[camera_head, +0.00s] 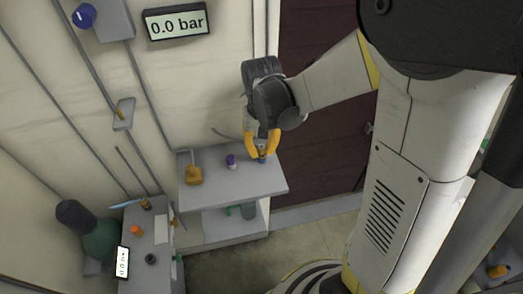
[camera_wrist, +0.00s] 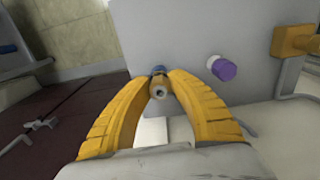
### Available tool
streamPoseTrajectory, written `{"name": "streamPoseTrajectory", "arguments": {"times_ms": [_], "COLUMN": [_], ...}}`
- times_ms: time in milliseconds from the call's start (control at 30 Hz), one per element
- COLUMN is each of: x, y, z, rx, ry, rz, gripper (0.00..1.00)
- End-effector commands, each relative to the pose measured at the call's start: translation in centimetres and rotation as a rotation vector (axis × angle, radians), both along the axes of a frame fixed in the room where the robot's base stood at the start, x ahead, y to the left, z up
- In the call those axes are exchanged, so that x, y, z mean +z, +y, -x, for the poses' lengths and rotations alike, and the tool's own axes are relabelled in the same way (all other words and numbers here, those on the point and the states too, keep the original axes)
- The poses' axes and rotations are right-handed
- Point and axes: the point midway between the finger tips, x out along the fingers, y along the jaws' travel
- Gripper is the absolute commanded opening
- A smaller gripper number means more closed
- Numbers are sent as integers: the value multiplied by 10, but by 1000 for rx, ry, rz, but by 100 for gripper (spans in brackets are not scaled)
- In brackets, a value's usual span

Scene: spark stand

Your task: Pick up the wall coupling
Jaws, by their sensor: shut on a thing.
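The wall coupling (camera_wrist: 158,90) appears to be the small brass-coloured cylinder with a hole in its end and a blue part behind it. It sits between the yellow fingertips of my gripper (camera_wrist: 161,80), which is shut on it. In the head view my gripper (camera_head: 262,148) points down over the right side of the grey stand (camera_head: 238,187). The coupling's blue part (camera_head: 262,158) shows just below the fingertips, at the stand's top. I cannot tell whether it touches the surface. The fingers hide its sides.
A purple-capped white piece (camera_head: 231,160) stands left of my gripper, with a yellow fitting (camera_head: 194,175) farther left. A lower grey bench (camera_head: 150,235) with small parts is at the left. A pressure display (camera_head: 176,22) reads 0.0 bar. A dark door (camera_head: 318,110) is right of the stand.

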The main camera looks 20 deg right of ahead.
Motion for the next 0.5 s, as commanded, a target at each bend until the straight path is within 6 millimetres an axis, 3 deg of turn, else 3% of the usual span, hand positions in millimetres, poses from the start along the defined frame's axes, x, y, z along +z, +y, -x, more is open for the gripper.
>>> {"name": "streamPoseTrajectory", "arguments": {"times_ms": [267, 500], "x": [44, 76], "y": [0, -50], "z": [0, 30], "rx": [0, -6], "ry": [0, 0], "rz": [0, 0], "gripper": [0, 0]}}
